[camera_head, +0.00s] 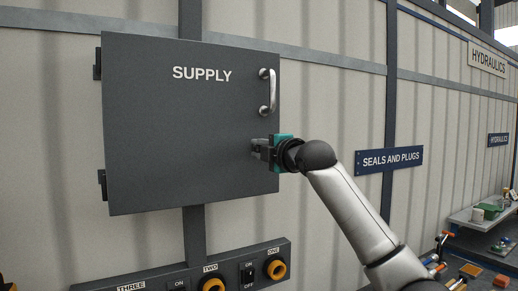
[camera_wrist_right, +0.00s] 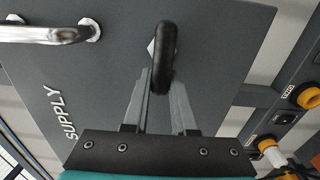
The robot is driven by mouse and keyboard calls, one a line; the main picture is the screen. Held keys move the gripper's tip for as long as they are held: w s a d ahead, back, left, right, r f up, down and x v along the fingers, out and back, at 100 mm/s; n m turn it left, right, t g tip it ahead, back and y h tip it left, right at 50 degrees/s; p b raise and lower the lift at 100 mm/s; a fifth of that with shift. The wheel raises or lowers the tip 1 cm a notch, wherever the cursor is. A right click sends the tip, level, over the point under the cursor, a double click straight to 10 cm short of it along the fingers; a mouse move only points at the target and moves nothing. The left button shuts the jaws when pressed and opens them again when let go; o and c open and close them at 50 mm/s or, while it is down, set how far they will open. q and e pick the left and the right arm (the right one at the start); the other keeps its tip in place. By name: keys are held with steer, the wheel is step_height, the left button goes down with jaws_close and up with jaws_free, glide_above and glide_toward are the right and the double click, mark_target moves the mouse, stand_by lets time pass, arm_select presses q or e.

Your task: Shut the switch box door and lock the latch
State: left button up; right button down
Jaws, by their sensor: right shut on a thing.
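The grey switch box door (camera_head: 180,125), marked SUPPLY, faces me with hinges on its left edge. It looks shut or nearly so; I cannot tell whether a small gap is left. Its silver handle (camera_head: 267,91) is at the upper right and also shows in the right wrist view (camera_wrist_right: 45,34). My right gripper (camera_head: 258,148) is at the door's right side below the handle. In the right wrist view its fingers (camera_wrist_right: 160,88) are shut on the dark latch lever (camera_wrist_right: 166,45). Whether the latch is locked cannot be told. My left gripper is not in view.
Below the door is a dark panel (camera_head: 141,282) with orange-ringed couplers (camera_head: 276,269) and an ON/OFF switch (camera_head: 248,276). A SEALS AND PLUGS sign (camera_head: 389,160) hangs to the right. A cluttered shelf (camera_head: 490,222) stands at the far right.

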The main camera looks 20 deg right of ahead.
steer(key=shift+f, duration=0.15)
steer(key=c, duration=0.7)
jaws_free()
steer(key=shift+s, duration=0.1)
steer(key=s+b, duration=0.1)
steer(key=s, duration=0.4)
steer(key=s+b, duration=0.2)
steer(key=s, duration=0.3)
steer(key=s+d+b, duration=0.1)
steer(key=s+b, duration=0.1)
steer(key=s, duration=0.3)
steer(key=shift+d, duration=0.1)
